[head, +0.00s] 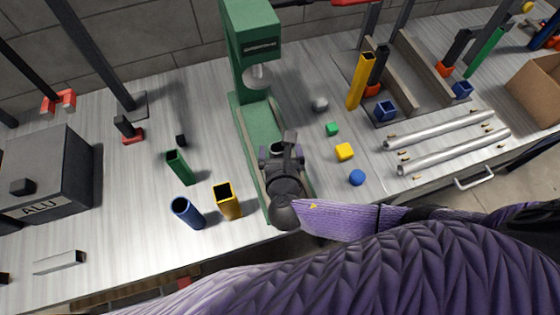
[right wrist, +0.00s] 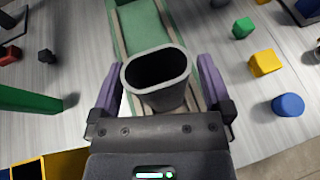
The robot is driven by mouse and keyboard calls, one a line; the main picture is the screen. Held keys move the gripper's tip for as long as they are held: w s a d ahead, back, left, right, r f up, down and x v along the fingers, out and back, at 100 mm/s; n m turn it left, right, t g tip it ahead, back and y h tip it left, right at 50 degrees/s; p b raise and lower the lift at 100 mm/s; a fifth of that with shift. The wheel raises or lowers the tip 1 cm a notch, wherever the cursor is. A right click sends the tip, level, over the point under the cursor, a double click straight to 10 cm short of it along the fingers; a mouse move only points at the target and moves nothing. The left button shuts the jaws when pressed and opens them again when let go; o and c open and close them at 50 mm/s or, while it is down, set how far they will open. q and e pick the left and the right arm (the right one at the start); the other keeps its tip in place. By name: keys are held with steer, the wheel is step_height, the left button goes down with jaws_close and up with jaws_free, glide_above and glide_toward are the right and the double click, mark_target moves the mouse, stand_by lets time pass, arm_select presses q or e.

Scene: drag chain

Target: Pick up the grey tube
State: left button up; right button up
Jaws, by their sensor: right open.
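The grey tube (right wrist: 157,98) stands upright with its dark oval mouth up, between the two purple fingers of my right gripper (right wrist: 160,90) in the right wrist view. The fingers are open, one on each side of the tube, with a small gap showing beside it. In the head view my right gripper (head: 281,154) is over the front part of the green press base. There the tube is mostly hidden by the gripper, and only a bit of its rim shows. My left gripper is not in view.
The green press (head: 250,40) rises just behind the tube. A yellow tube (head: 228,203), a blue tube (head: 188,213) and a green tube (head: 180,168) stand to the left. A yellow cube (head: 344,151), a green block (head: 332,129) and a blue piece (head: 357,177) lie to the right.

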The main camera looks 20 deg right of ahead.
steer(key=c, duration=1.3)
